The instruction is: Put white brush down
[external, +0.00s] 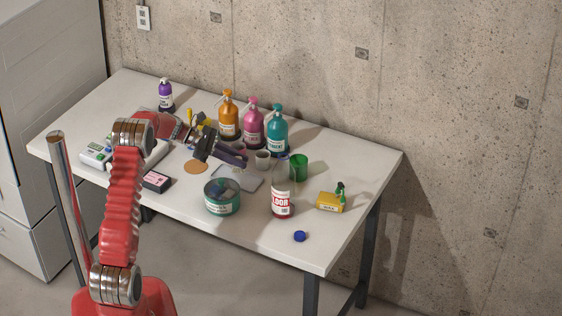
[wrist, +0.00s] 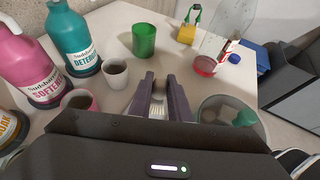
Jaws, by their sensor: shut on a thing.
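My gripper (external: 238,155) is over the middle of the table, its fingers pointing right, just in front of the pink and teal bottles. In the wrist view, my gripper (wrist: 162,82) is shut on a small brush (wrist: 158,108) with pale bristles between the dark fingers. Part of the brush is hidden by the fingers and the gripper body. In the external view I cannot make the brush out.
Orange (external: 229,117), pink (external: 253,124) and teal (external: 277,132) bottles stand behind. A white cup (external: 262,160), green cup (external: 299,168) and red-labelled bottle (external: 282,202) stand right. The table's front right is mostly clear around a blue cap (external: 300,236).

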